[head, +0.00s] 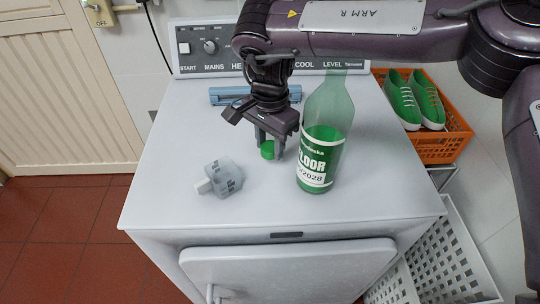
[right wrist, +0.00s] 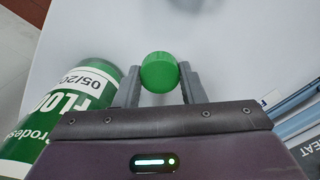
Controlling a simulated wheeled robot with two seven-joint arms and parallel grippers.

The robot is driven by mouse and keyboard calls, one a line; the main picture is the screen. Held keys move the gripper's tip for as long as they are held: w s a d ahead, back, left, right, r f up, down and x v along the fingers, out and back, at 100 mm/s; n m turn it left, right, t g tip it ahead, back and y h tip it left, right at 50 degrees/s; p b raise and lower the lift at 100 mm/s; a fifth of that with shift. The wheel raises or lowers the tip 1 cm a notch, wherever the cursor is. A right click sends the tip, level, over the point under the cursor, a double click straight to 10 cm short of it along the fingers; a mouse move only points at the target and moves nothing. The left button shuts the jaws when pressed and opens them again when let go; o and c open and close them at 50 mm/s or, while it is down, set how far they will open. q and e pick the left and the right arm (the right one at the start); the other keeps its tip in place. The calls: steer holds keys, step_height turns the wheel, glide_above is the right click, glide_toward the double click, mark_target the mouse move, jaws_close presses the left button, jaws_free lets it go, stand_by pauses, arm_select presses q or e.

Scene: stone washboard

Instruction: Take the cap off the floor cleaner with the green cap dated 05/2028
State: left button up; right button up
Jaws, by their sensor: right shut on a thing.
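The floor cleaner (head: 322,140) is a clear green bottle with a white label reading FLOOR and a date ending 2028. My right gripper (head: 269,143) is just left of the bottle, low over the machine top. It is shut on the green cap (right wrist: 159,72), which sits between the fingertips apart from the bottle. The cap also shows in the head view (head: 267,150). My left gripper is not in view.
A blue object (head: 230,95) lies near the control panel. An orange crate (head: 440,150) with green shoes (head: 405,100) stands at right. The front of the top is clear.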

mark_target(270, 166)
steer(key=shift+f, duration=2.3)
steer(key=shift+f, duration=0.15)
steer(key=o, duration=1.1)
step_height(270, 166, up, 12)
steer(key=shift+r, duration=0.2)
